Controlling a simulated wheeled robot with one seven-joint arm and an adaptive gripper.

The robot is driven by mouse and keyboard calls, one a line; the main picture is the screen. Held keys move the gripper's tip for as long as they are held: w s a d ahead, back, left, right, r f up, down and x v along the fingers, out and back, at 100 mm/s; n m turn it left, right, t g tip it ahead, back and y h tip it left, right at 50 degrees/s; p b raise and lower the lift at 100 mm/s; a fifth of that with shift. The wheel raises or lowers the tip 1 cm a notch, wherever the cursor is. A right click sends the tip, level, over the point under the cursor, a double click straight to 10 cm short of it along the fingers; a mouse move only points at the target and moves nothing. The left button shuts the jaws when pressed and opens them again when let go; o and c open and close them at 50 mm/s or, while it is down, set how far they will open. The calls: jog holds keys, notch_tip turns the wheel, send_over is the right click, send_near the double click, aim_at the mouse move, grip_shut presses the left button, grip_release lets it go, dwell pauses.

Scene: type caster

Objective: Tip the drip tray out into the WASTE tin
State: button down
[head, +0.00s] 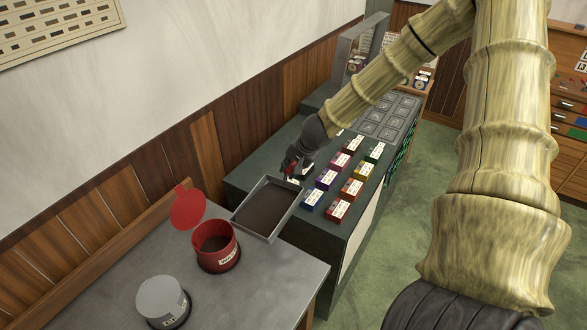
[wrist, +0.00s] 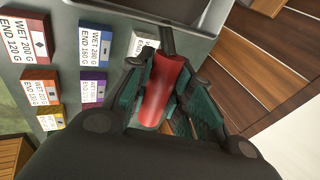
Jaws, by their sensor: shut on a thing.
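The drip tray (head: 252,233) is a shallow grey rectangular pan with a dark brown layer inside, near the end of the green-topped counter. My gripper (head: 294,170) is at its far side. In the wrist view my gripper (wrist: 160,92) is shut around the red handle (wrist: 156,98), whose thin stem runs up to the tray's edge (wrist: 181,22). The tray looks about level; I cannot tell whether it touches the counter. The WASTE tin (head: 226,254) is red and round, with its red lid (head: 188,207) standing open and dark matter inside. It stands on the grey table, left of the tray.
A closed grey tin (head: 162,296) stands on the grey table (head: 287,277), nearer than the red one. Several small coloured labelled boxes (head: 327,179) stand in rows on the counter (head: 240,180), right of the tray. A wood-panelled wall (head: 160,170) runs behind.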

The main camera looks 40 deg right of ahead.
jog(key=shift+w+a+r+h, duration=0.2)
jog(key=shift+a+r+h, duration=0.1)
jog(key=shift+a+r, duration=0.45)
jog(key=shift+w+a+r+g+h, duration=0.15)
jog(key=shift+a+r+h, duration=0.2)
jog(key=shift+r, duration=0.3)
jog(key=shift+w+a+r+g+h, duration=0.15)
jog(key=shift+a+r, duration=0.25)
jog(key=shift+r, duration=0.2)
dwell(0.4)
jog(key=shift+a+r, duration=0.2)
jog(key=shift+r, duration=0.05)
jog(key=shift+w+a+r+n+h, duration=0.15)
jog(key=shift+a+r+n+h, duration=0.15)
jog(key=shift+a+r+h, duration=0.3)
dwell(0.7)
jog(key=shift+a+r, duration=0.3)
jog(key=shift+r, duration=0.05)
jog(key=shift+w+a+r+g+h, duration=0.3)
jog(key=shift+a+r, duration=0.35)
dwell(0.5)
jog(key=shift+a+r, duration=0.25)
jog(key=shift+w+a+r+h, duration=0.2)
jog(key=shift+a+r+h, duration=0.2)
jog(key=shift+a+r, duration=0.15)
